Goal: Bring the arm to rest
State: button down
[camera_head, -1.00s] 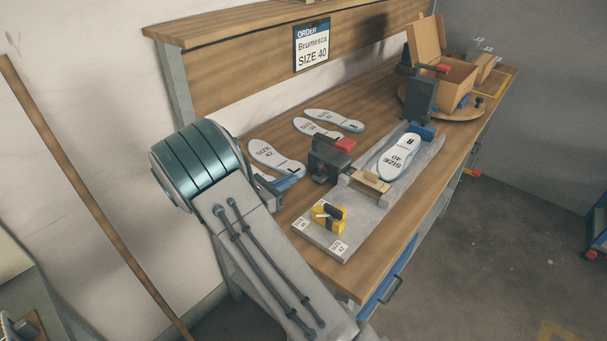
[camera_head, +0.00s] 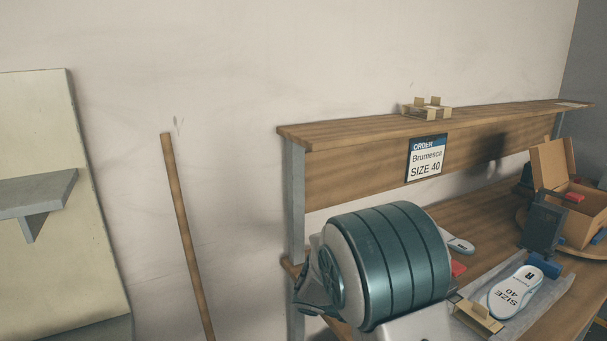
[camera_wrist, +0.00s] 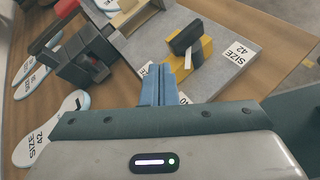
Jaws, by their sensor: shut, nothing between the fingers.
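My gripper (camera_wrist: 157,86) shows in the wrist view as two blue fingers pressed together with nothing between them. It is above the near end of the grey fixture board (camera_wrist: 236,90), beside a yellow and black block (camera_wrist: 188,52). I cannot tell its exact height. In the head view my teal arm joint (camera_head: 385,265) fills the lower middle and hides much of the bench. The gripper itself is not visible there.
A size 40 insole (camera_head: 516,292) lies on the board. Size 42 insoles (camera_wrist: 36,138) lie on the bench. An open cardboard box (camera_head: 578,215) stands at the right. An order sign (camera_head: 426,158) hangs under the shelf (camera_head: 350,133). A wooden pole (camera_head: 186,235) leans on the wall.

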jog(key=s+a+r+m+t+y, duration=0.1)
jog(key=s+a+r+m+y, duration=0.1)
jog(key=s+m+y, duration=0.4)
jog(key=s+a+r+m+t+y, duration=0.1)
jog(key=s+a+r+m+y, duration=0.2)
jog(key=s+m+y, duration=0.3)
jog(key=s+r+m, duration=0.1)
jog(key=s+m, duration=0.2)
jog(key=s, duration=0.3)
jog(key=shift+a+y, duration=0.3)
